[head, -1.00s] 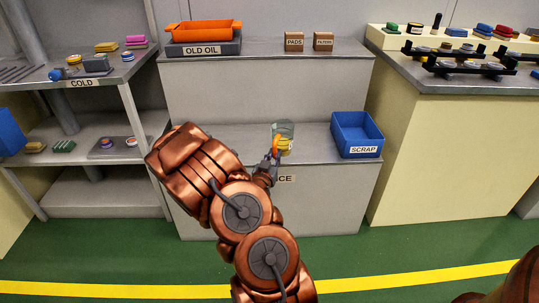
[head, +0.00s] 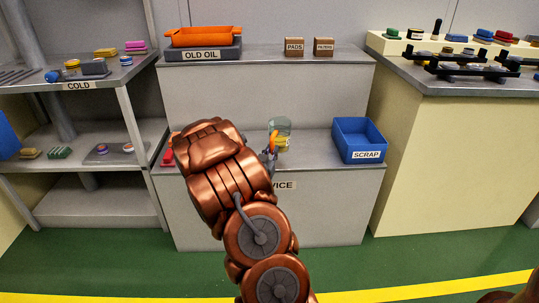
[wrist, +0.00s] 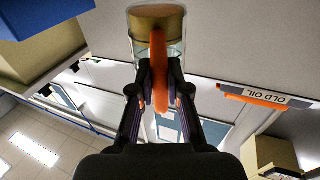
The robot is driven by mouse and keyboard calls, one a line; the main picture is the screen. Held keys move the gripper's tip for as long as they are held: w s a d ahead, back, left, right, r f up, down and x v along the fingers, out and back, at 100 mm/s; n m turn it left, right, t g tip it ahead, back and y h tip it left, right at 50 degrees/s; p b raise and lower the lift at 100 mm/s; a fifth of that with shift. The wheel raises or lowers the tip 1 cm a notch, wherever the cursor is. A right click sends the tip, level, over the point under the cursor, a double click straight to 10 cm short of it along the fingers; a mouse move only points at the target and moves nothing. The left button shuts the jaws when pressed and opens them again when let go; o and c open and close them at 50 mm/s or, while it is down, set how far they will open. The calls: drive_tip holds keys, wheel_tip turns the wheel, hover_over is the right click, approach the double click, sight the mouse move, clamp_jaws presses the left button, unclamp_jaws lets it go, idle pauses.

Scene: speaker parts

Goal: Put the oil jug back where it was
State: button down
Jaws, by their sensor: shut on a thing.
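The oil jug (head: 279,126) is a clear vessel with yellow oil low in it and an orange handle. It is at the lower service bench, left of the blue scrap bin. My gripper (head: 271,158) is shut on the jug's orange handle. Whether the jug's base touches the bench top is not clear. My arm hides part of the bench to the left.
The blue scrap bin (head: 359,139) stands right of the jug. A red thing (head: 167,157) lies at the bench's left end, partly behind my arm. The upper shelf holds the old oil tray (head: 203,54) with an orange pan (head: 204,37), and two brown boxes (head: 294,47).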

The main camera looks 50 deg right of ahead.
drive_tip(key=w+d, duration=0.1)
drive_tip(key=w+d+b, duration=0.1)
drive_tip(key=d, duration=0.1)
drive_tip(key=shift+w+d+f, duration=0.1)
drive_tip(key=shift+w+f, duration=0.25)
drive_tip(key=shift+w, duration=0.05)
drive_tip(key=shift+w+d, duration=0.4)
drive_tip(key=shift+w, duration=0.05)
drive_tip(key=shift+f+b, duration=0.85)
drive_tip(key=shift+f, duration=0.85)
drive_tip(key=shift+f, duration=0.1)
drive_tip(key=c, duration=1.2)
unclamp_jaws()
drive_tip(key=shift+o, duration=0.2)
